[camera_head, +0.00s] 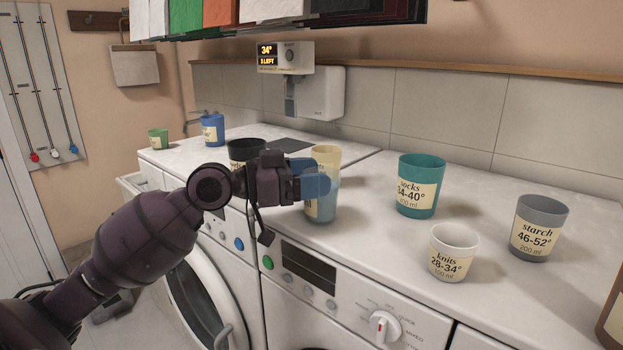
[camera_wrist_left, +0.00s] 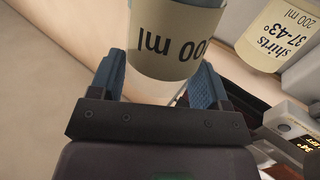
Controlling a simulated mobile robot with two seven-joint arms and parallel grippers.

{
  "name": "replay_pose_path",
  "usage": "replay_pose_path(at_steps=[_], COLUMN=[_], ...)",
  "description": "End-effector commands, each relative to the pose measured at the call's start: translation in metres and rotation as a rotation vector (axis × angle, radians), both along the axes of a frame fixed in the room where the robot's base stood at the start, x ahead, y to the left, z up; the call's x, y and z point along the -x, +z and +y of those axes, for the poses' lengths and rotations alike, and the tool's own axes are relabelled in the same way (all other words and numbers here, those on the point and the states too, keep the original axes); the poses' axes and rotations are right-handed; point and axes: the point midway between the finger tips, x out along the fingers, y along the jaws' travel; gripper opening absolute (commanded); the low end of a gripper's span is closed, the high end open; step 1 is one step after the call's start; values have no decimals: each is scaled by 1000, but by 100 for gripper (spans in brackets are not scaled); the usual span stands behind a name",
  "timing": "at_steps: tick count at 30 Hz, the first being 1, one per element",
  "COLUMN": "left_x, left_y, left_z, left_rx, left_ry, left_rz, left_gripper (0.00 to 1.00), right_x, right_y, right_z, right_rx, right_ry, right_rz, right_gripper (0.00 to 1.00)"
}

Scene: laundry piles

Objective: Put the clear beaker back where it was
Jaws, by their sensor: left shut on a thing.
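My left gripper (camera_head: 316,182) is over the front of the white machine tops, its blue fingers shut on the clear beaker (camera_head: 321,209). The beaker is see-through and bluish, with a cream label. In the left wrist view the fingers (camera_wrist_left: 160,82) close on both sides of the beaker (camera_wrist_left: 165,45), whose label shows "00 ml" upside down; the rest of its text is out of view. I cannot tell whether its base touches the surface. A pale yellow cup (camera_head: 325,155) stands right behind it; a "shirts 37-43°" cup also shows in the wrist view (camera_wrist_left: 272,36). My right gripper is not in view.
On the tops (camera_head: 370,235) stand a teal "socks" cup (camera_head: 420,185), a white "knits" cup (camera_head: 453,252), a grey "starch" cup (camera_head: 539,228), a black cup (camera_head: 246,151), a blue cup (camera_head: 212,129) and a green cup (camera_head: 158,139). A wall display (camera_head: 280,57) reads "34°" and "1 LEFT".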

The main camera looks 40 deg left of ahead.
Motion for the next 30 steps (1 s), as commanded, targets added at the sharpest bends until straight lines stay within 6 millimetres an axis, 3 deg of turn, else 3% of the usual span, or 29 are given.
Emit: replay_pose_path(at_steps=[12, 13, 17, 30], left_x=[0, 0, 0, 4], left_y=[-5, -4, -4, -2], left_z=[0, 0, 0, 4], left_rx=[0, 0, 0, -2], left_ry=[0, 0, 0, 2], left_rz=[-3, -1, -3, -1], left_gripper=[47, 75, 95, 96], right_x=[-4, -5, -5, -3], right_y=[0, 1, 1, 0], right_z=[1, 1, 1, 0], right_rx=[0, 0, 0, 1], right_ry=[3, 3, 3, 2], right_rz=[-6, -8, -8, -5], right_gripper=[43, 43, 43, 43])
